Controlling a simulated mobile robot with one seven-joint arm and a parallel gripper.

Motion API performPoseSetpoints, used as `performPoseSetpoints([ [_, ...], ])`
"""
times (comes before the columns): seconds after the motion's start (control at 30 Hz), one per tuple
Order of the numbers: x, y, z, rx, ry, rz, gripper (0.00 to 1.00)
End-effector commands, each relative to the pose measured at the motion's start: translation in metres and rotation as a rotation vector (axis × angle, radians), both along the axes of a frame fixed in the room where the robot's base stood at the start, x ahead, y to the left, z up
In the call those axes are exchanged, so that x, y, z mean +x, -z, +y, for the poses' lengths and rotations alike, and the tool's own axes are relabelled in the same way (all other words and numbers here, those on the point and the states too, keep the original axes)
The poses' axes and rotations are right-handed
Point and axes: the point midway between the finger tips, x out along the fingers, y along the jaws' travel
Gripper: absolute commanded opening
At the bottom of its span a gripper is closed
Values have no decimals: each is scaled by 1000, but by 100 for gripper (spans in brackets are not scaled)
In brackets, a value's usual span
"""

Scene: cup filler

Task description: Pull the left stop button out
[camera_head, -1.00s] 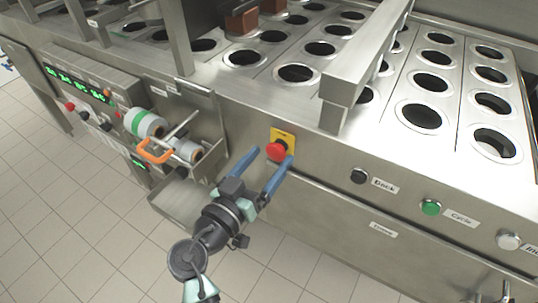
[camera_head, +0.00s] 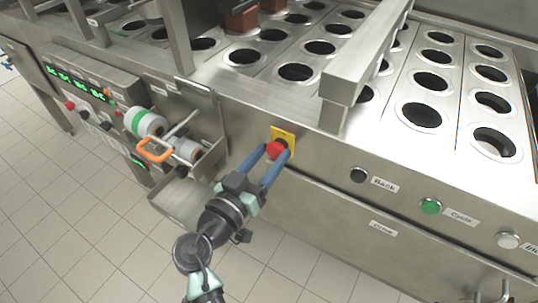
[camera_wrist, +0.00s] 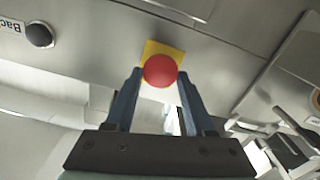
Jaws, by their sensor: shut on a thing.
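The left stop button is a red mushroom head (camera_head: 276,149) on a yellow plate (camera_head: 289,134) on the machine's steel front. It also shows in the wrist view as a red disc (camera_wrist: 160,71) before its yellow plate (camera_wrist: 153,48). My gripper (camera_head: 275,152) reaches up to it from below, its two blue fingers shut on the red head, one on each side. In the wrist view my gripper's fingertips (camera_wrist: 160,76) flank the lower part of the head. The stem behind the head is hidden.
To the right on the front are a black button (camera_head: 358,175), a green button (camera_head: 430,207) and a white button (camera_head: 508,240). To the left are film rolls (camera_head: 147,124) and an orange handle (camera_head: 155,150). The floor below is clear.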

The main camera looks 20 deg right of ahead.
Motion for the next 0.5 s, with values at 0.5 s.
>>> performPoseSetpoints([
  [0.5, -7, 2, 9, 0, 0, 0, 0],
])
